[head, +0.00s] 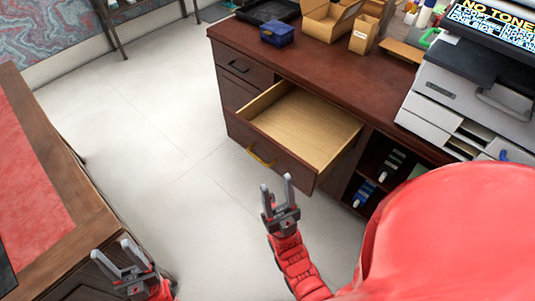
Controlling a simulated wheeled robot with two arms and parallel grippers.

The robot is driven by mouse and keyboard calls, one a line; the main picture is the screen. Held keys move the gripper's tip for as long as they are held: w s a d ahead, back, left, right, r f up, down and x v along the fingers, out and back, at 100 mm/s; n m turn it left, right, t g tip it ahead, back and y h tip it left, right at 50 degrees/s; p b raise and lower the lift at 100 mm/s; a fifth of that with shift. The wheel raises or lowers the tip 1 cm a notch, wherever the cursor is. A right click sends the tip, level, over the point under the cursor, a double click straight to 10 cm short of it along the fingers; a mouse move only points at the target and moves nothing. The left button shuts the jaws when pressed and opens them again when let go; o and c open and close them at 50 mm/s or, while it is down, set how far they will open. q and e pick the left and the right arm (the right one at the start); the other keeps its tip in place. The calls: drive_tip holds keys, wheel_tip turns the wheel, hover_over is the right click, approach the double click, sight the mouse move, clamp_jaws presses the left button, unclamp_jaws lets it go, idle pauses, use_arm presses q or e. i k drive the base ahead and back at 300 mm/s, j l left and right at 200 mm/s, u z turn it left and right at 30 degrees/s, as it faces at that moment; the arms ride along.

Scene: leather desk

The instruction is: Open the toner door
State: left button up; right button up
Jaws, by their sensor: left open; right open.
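A grey and white printer (455,100) stands at the right end of the desk, cut off by the right edge of the head view. Its display (495,22) reads "NO TONER". A grey handle (500,104) shows on its front, and slots lie below it. I cannot tell which panel is the toner door or whether it is open. My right gripper (277,185) is open and empty, below and left of the printer, in front of the drawer. My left gripper (111,250) is open and empty at the lower left, far from the printer.
An empty drawer (305,125) with a yellow handle (261,156) is pulled out of the desk (330,68). A cubby beside it holds several bottles or cartridges (385,168). A blue box (277,33) and open cartons (335,20) stand on top. A red-topped table (45,175) is at left.

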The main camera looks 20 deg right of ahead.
sight(484, 108)
drive_tip(key=z, duration=2.15)
drive_tip(key=i+l, duration=0.35)
drive_tip(key=l, duration=0.15)
drive_tip(key=i+l, duration=0.4)
drive_tip(key=l, duration=0.15)
